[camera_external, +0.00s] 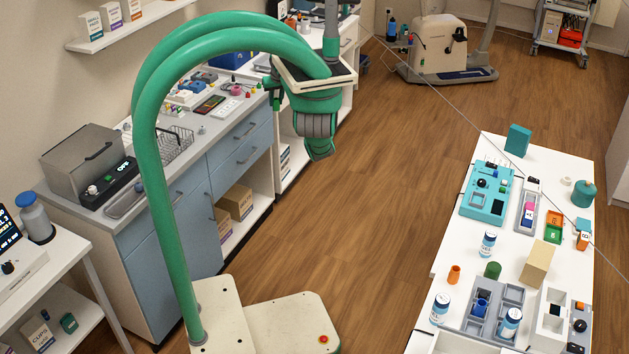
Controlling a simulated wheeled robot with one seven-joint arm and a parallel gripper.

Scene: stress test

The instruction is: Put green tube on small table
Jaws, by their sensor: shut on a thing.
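A short dark green cylinder (492,270), which may be the green tube, stands upright on the long white table (408,310) at the right. An orange tube (454,274) stands to its left. A white table (70,265) with a shelf below stands at the lower left; I cannot tell whether it is the small table. My green arm mount hangs over the floor at the upper middle, and a link of mine rises out of the top of the picture. I cannot make out my gripper or anything in it.
A teal device (485,208), white bottles (488,244), a tan block (537,264) and a grey tray (463,316) crowd the right table. A counter with blue drawers (240,145) lines the left wall. The wooden floor (400,170) between is clear.

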